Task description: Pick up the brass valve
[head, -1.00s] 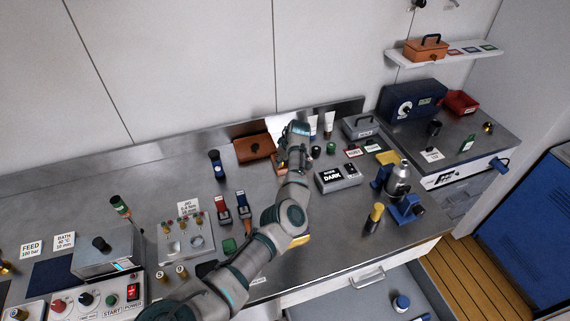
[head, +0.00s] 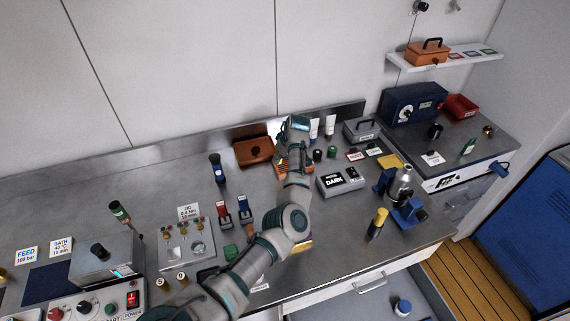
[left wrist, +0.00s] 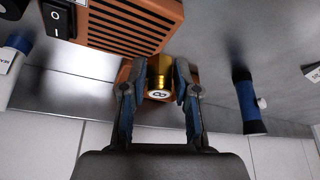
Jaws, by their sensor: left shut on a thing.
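The brass valve (left wrist: 160,72) shows in the left wrist view as a shiny gold cylinder with a round white mark bearing a dark character on its end. My left gripper (left wrist: 159,82) is shut on it, one finger on each side. Behind it is an orange-brown surface. In the head view my left gripper and the valve are hidden behind my own wrist, near the back of the bench. My right gripper is in neither view.
An orange vented box (left wrist: 125,22) with a black switch (left wrist: 58,18) is close to the valve; a corner shows in the head view (head: 281,170). A brown case (head: 253,152) lies left of my wrist. A blue-handled tool (left wrist: 246,100) and white tubes (head: 330,127) are nearby.

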